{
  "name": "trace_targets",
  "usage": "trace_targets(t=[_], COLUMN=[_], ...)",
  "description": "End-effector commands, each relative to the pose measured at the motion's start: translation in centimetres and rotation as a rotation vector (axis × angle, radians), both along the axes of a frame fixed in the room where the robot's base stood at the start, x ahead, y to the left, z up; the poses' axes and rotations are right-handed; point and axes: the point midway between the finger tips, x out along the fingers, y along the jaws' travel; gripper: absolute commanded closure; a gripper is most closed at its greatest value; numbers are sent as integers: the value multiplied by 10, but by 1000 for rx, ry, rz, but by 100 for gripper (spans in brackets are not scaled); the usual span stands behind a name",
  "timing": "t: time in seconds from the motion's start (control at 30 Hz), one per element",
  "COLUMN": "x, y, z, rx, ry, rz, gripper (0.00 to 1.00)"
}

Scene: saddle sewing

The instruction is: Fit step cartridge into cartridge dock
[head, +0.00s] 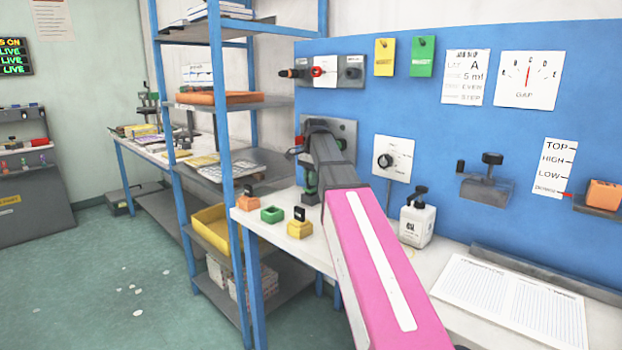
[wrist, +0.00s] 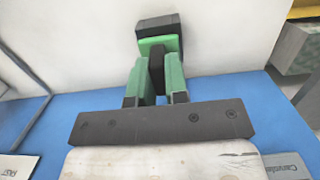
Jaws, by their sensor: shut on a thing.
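My gripper (wrist: 158,80) is shut on a cartridge (wrist: 158,24) with a black grip and a green and dark end. The black grip sits between the two green fingers. In the head view my gripper (head: 309,178) is low in front of the blue panel, above the white bench, and the held piece is small and partly hidden. A grey plate (head: 346,130) on the panel is mostly covered by my arm; I cannot tell if it is the dock. A "Cartridge" label (wrist: 288,165) shows at the lower right of the wrist view.
Orange (head: 247,202), green (head: 272,215) and yellow (head: 299,229) blocks stand on the bench left of my arm; the green one has no black handle. An oil bottle (head: 417,223) stands to the right. A blue shelf rack (head: 238,150) stands close on the left.

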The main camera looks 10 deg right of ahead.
Motion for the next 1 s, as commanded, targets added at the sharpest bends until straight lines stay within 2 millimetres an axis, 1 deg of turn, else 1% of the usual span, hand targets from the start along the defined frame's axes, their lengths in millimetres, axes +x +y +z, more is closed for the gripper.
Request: trace_targets(t=[0.7, 0.83, 0.87, 0.9, 0.93, 0.97, 1.0], x=[0, 0, 0, 0, 0, 0, 0], y=[0, 0, 0, 0, 0, 0, 0], z=[-14, -13, -13, -13, -13, -13, -13], rx=[-1, 0, 0, 0, 0, 0, 0], ry=[1, 0, 0, 0, 0, 0, 0], rz=[0, 0, 0, 0, 0, 0, 0], gripper=[100, 100, 82, 69, 60, 56, 56])
